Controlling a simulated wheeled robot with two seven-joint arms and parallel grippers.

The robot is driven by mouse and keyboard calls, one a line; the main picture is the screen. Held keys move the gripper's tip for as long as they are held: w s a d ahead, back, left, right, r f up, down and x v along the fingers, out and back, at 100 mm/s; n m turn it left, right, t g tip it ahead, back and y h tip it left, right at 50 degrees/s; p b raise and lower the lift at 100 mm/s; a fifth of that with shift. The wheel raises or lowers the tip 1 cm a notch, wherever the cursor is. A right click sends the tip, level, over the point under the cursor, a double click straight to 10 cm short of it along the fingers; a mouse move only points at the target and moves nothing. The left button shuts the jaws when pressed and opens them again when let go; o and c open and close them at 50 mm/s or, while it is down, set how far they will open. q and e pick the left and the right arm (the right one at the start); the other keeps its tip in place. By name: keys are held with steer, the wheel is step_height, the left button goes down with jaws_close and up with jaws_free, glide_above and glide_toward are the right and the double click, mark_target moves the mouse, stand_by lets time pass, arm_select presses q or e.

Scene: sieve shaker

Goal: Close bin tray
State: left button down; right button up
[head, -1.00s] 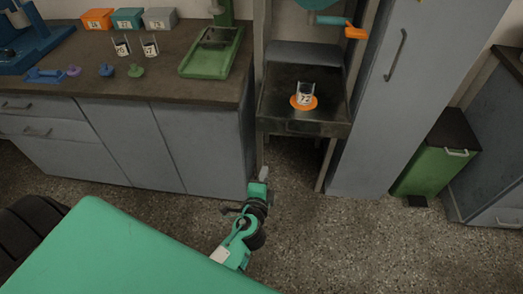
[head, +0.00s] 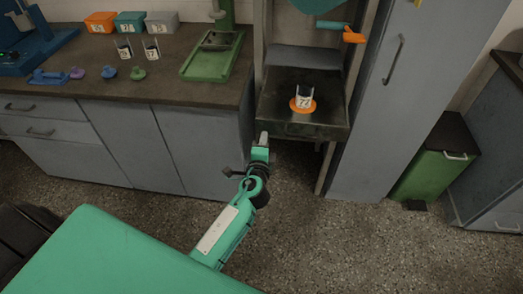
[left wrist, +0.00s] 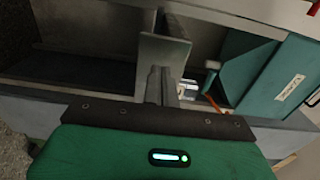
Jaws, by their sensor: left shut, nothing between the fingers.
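The bin tray appears to be the dark metal tray (head: 275,108) at the foot of the tall grey-framed unit. It projects out at the front in the head view. A clear cup with a numbered label (head: 304,95) stands on an orange disc (head: 296,109) on it. My left gripper (head: 263,138) is just in front of the tray's front left corner, shut and empty. Whether it touches the tray I cannot tell. In the left wrist view its fingers (left wrist: 161,86) reach toward grey metal panels. My right gripper is not in view.
An orange-handled lever (head: 352,37) hangs above the tray. A tall grey cabinet (head: 375,110) and a green waste bin (head: 437,165) stand at right. The floor in front is clear.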

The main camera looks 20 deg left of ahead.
mark_target(266, 128)
arm_select(q)
steer(key=shift+x, duration=1.15)
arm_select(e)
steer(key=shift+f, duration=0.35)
